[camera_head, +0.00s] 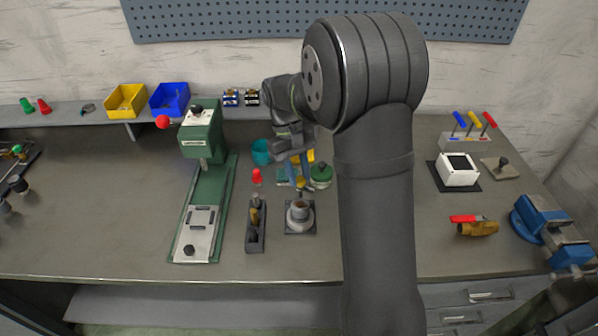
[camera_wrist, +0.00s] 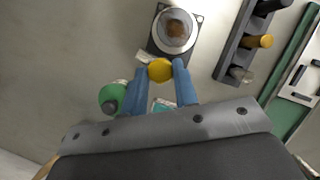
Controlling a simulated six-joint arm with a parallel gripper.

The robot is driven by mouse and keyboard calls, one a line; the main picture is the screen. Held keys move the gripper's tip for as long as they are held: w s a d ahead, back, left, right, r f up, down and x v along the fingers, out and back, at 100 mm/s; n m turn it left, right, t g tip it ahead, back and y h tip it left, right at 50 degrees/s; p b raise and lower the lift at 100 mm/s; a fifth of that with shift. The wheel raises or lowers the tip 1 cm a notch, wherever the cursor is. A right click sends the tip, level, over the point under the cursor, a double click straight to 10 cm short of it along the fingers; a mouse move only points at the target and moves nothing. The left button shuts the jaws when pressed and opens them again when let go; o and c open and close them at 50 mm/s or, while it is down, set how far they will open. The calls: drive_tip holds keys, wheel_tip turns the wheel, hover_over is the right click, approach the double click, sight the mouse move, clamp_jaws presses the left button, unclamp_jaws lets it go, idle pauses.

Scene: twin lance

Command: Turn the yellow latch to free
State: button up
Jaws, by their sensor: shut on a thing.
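The yellow latch appears as a small round yellow piece (camera_wrist: 160,70) between my blue fingertips in the wrist view. My gripper (camera_wrist: 160,77) is shut on it. In the head view my gripper (camera_head: 302,186) points down at mid-bench, just behind a round grey fitting on a dark square base (camera_head: 299,214). A small pale tag (camera_wrist: 145,57) lies beside the yellow piece. The latch's turn angle cannot be told.
A green round-topped item (camera_head: 320,175) stands close right of my fingers, and a teal cup (camera_head: 261,152) to the left. A dark rack (camera_head: 255,226) and a green press (camera_head: 203,140) stand further left. Levers (camera_head: 466,130) and a blue vise (camera_head: 543,222) are at right.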

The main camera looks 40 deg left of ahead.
drive_tip(key=shift+s+n+t, duration=0.1)
drive_tip(key=shift+n+t, duration=0.5)
drive_tip(key=shift+n, duration=0.7)
drive_tip(key=o, duration=1)
drive_tip(key=v, duration=1.7)
drive_tip(key=shift+a+r, duration=0.15)
drive_tip(key=shift+r, duration=0.05)
drive_tip(key=shift+f, duration=0.1)
drive_tip(key=x, duration=1.7)
drive_tip(key=shift+f, duration=0.1)
